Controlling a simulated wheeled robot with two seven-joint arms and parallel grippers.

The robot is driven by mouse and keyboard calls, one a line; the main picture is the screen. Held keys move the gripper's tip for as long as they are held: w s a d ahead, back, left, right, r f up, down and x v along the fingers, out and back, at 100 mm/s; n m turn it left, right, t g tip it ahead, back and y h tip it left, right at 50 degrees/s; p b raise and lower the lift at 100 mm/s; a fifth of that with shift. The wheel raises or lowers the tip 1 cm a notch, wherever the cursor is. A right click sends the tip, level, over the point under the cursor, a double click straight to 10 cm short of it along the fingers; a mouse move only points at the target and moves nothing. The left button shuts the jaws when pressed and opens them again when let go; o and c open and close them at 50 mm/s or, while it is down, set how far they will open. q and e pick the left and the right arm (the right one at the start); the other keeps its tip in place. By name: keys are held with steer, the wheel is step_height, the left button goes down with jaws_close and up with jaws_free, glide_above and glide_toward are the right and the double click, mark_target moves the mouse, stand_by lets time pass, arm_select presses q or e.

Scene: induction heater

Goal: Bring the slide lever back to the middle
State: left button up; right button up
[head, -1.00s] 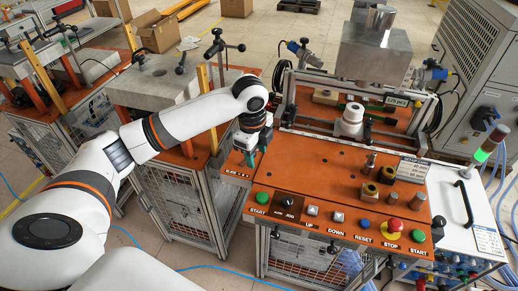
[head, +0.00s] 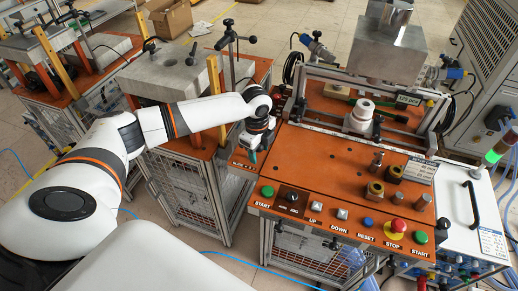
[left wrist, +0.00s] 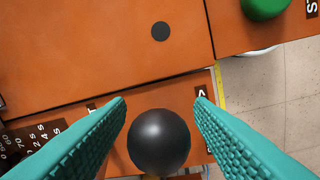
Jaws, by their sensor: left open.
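The slide lever shows as a round black ball knob (left wrist: 158,140) at the bottom middle of the left wrist view. My left gripper (left wrist: 161,103) is open, with one teal finger on each side of the knob. A gap shows between the knob and each finger, most clearly on the right. In the head view my left gripper (head: 252,156) is at the left edge of the orange machine top (head: 310,155), over the slide scale. The knob is hidden there by the gripper. My right gripper is in neither view.
A green START button (head: 267,191) sits near the gripper at the panel's front left, and its green cap (left wrist: 264,8) shows at the wrist view's top right. A row of further buttons runs rightward. A steel block (head: 173,73) on another cart stands left, behind my arm.

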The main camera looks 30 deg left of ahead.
arm_select(q)
steer(key=shift+f, duration=0.4)
jaws_close()
